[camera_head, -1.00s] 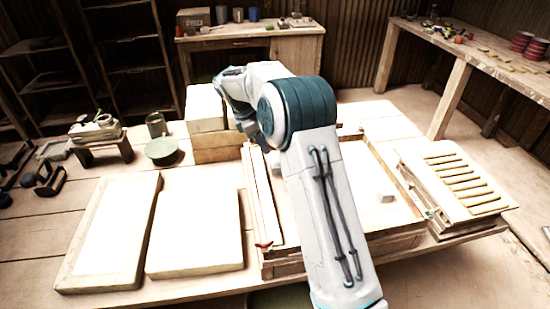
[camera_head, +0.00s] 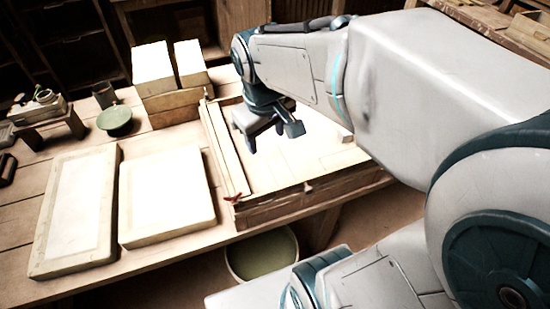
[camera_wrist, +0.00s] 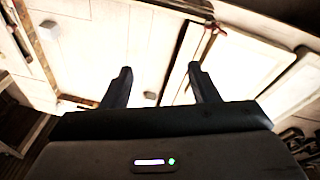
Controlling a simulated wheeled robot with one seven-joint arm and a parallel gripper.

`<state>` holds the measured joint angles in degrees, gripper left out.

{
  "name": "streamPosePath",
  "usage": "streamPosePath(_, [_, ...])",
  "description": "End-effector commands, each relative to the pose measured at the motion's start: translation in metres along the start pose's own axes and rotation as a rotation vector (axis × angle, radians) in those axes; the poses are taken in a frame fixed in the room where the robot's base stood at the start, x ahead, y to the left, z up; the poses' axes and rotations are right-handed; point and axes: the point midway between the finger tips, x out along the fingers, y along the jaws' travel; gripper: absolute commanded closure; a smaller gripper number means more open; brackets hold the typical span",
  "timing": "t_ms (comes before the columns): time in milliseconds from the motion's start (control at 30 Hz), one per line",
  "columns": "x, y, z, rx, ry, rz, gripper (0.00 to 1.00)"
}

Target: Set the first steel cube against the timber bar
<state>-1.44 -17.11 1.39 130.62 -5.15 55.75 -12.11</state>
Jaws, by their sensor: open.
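My gripper (camera_head: 272,138) is open and empty above the framed wooden bed on the table. Its two fingers also show in the wrist view (camera_wrist: 159,69). The timber bar (camera_head: 226,152) is a long pale strip along the left side of the bed; it also shows right of centre in the wrist view (camera_wrist: 190,62). One small grey steel cube (camera_wrist: 150,97) lies on the bed between the fingers' lines in the wrist view, apart from the bar. Another cube (camera_wrist: 49,30) lies at the far left there. In the head view, a cube (camera_head: 345,134) is partly hidden behind my arm.
Two pale slabs (camera_head: 75,208) (camera_head: 166,195) lie left of the bed. Pale blocks (camera_head: 153,68) stand on timber behind it. A green round dish (camera_head: 115,121) sits at the back left. A red clip (camera_head: 235,198) marks the bed's near left corner. A bucket (camera_head: 262,255) stands below the table edge.

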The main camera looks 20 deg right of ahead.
Motion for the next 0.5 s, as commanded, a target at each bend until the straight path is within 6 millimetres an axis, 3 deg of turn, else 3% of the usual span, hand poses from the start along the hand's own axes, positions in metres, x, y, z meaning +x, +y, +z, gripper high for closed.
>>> streamPosePath(100, [0.003, -0.011, 0.035, 0.149, 0.041, -0.026, 0.46])
streamPosePath(200, [0.007, -0.018, 0.054, 0.241, 0.061, -0.045, 0.46])
streamPosePath(500, [0.011, -0.024, 0.069, 0.320, 0.077, -0.062, 0.46])
